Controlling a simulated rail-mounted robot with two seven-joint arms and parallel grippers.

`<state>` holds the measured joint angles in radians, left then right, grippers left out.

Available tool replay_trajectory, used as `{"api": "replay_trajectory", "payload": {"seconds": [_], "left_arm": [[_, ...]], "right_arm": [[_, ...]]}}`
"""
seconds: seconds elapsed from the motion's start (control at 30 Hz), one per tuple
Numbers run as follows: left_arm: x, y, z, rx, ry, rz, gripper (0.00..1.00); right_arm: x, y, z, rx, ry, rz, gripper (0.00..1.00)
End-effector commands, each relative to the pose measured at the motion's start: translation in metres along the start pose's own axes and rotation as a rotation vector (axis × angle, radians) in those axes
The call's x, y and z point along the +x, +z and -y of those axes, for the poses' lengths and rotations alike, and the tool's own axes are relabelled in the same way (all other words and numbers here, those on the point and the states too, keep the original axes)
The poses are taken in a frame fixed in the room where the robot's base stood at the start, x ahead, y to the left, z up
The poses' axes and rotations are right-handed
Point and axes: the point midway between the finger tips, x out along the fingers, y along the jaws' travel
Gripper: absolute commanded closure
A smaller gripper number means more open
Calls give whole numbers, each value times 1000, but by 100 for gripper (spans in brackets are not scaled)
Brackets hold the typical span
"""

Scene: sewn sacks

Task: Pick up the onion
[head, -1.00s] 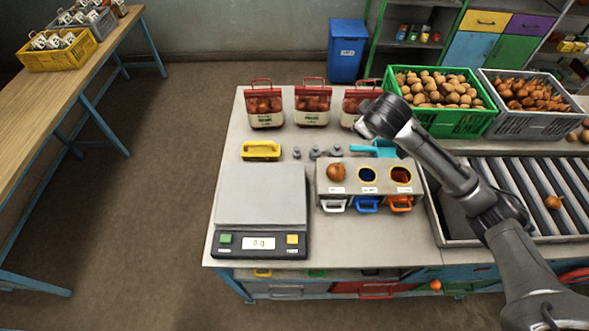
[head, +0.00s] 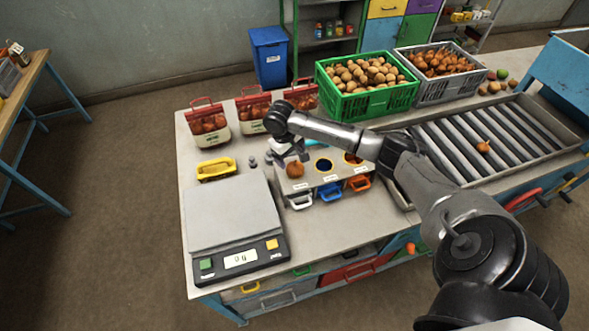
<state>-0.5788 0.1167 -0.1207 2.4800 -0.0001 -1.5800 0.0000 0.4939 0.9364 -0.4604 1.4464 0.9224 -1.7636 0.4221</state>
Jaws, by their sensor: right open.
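A brown onion (head: 295,169) sits in the left opening of a small grey sorting box (head: 325,183) on the table. My right gripper (head: 291,157) points down just above and behind this onion. It is open and its jaws look empty; whether a finger touches the onion I cannot tell. My wrist and forearm hide part of the box and the table behind it. Another onion (head: 483,147) lies on the roller conveyor (head: 455,150). A grey crate (head: 440,93) at the back holds many more. My left gripper is not in view.
A scale (head: 235,222) stands at the front left. A yellow-handled tool (head: 216,169) and small weights lie behind it. Filled red-and-white sacks (head: 208,122) line the back, left of a green crate (head: 368,104) of potatoes. The box has other openings right of the onion.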

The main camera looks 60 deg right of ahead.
Motion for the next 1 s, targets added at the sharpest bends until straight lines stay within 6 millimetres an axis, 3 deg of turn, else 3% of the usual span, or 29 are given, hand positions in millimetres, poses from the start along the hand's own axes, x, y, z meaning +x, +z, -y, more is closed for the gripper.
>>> {"api": "replay_trajectory", "payload": {"seconds": [0.13,0.43,0.73,1.0], "left_arm": [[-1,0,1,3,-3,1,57],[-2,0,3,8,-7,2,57],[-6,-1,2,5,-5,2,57],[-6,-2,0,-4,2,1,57]], "right_arm": [[18,0,0,0,0,0,19],[35,0,-1,-1,0,0,19],[71,-2,-3,-2,1,-1,19],[80,-2,-3,-3,2,-3,19]]}}
